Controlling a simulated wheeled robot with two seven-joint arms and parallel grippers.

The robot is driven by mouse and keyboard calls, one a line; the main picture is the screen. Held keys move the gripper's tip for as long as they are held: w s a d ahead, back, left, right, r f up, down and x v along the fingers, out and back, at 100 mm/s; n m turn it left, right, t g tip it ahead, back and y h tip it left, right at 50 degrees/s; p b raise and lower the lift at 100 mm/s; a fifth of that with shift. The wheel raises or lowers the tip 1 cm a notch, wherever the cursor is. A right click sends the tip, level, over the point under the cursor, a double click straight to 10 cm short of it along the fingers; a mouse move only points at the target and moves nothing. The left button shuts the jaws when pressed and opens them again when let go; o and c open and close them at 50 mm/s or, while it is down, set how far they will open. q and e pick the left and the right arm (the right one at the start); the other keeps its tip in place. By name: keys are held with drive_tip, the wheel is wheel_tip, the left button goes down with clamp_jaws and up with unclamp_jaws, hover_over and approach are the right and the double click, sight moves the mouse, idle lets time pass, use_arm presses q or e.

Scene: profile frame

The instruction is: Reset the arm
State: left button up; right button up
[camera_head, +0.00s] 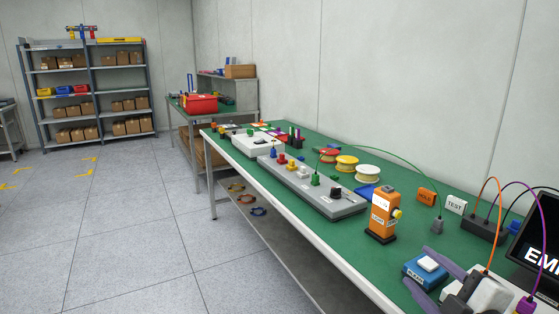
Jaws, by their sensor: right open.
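My right gripper (421,266) is at the bottom right, over the near right part of the green workbench (230,146). Its two greyish-purple fingers are spread apart, with nothing visibly held. A blue box with a white button (427,268) shows beside and between the fingers; I cannot tell whether they touch it. My left gripper is out of view.
An orange device (383,215) stands upright close by. A grey panel with coloured knobs (312,186), wire spools (346,163), a dark screen (540,245) and cables crowd the bench. The floor at left (130,230) is clear; shelves (88,90) stand behind.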

drive_tip(key=s+a+f+m+g, duration=0.2)
drive_tip(key=s+f, duration=0.2)
drive_tip(key=f, duration=0.5)
drive_tip(key=s+a+f+m+g, duration=0.1)
drive_tip(key=s+a+f+m, duration=0.25)
drive_tip(key=f, duration=0.55)
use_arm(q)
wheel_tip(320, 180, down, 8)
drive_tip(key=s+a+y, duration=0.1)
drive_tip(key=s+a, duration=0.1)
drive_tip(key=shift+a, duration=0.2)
use_arm(e)
drive_tip(key=s+a+f+m+g, duration=0.2)
drive_tip(key=s+a+f+m, duration=0.1)
drive_tip(key=s+f, duration=0.5)
drive_tip(key=s+a+f+m+g, duration=0.2)
drive_tip(key=s+a+f+m, duration=0.1)
drive_tip(key=s+f, duration=0.4)
drive_tip(key=s, duration=0.2)
drive_tip(key=shift+s+a+f+y, duration=0.15)
drive_tip(key=shift+s+f+y, duration=0.15)
drive_tip(key=shift+s+f, duration=0.1)
